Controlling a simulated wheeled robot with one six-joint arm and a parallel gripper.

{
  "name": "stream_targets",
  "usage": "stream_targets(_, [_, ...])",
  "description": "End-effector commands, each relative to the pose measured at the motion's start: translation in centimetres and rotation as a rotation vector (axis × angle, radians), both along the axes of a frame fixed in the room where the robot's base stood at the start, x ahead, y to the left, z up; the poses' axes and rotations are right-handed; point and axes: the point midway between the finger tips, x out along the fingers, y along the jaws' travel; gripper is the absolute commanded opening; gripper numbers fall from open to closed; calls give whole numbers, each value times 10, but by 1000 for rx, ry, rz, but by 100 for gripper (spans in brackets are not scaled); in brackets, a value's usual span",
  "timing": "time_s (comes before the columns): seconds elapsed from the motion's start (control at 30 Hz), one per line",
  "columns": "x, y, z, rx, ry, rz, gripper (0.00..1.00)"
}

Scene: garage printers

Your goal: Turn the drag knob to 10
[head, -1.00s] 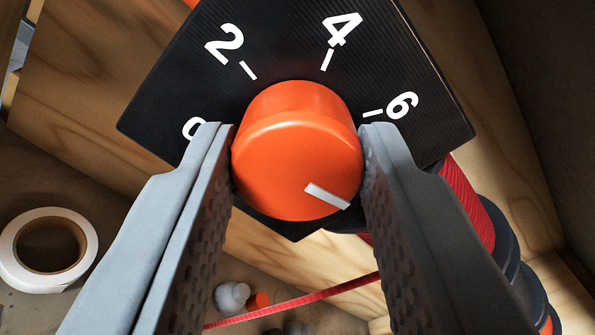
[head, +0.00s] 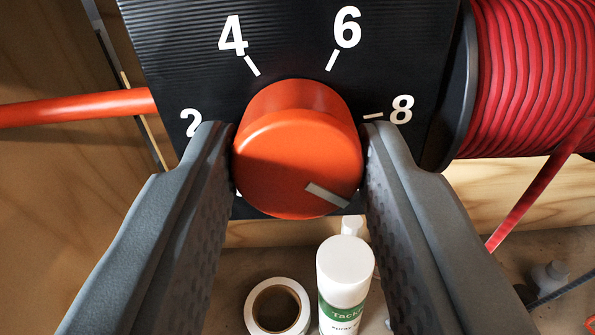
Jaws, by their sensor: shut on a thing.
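The orange drag knob (head: 297,165) is in the middle of the head view, in front of a black dial plate (head: 290,30). My gripper (head: 300,160) is shut on the knob, one grey finger on each side. The 10 is not visible; my right finger covers the part of the plate below the 8.
A spool of red cord (head: 525,75) stands close at the right. An orange rod (head: 75,108) reaches the plate from the left. A white-capped spray can (head: 345,280) and a white tape roll (head: 277,308) are below. Wooden panels surround the plate.

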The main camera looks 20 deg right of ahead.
Motion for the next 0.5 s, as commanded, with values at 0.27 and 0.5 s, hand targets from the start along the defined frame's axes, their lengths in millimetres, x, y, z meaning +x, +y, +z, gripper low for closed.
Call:
stream_targets(0.27, [1, 0, -3, 105, -34, -1, 11])
stream_targets(0.5, [1, 0, -3, 135, -45, -1, 11])
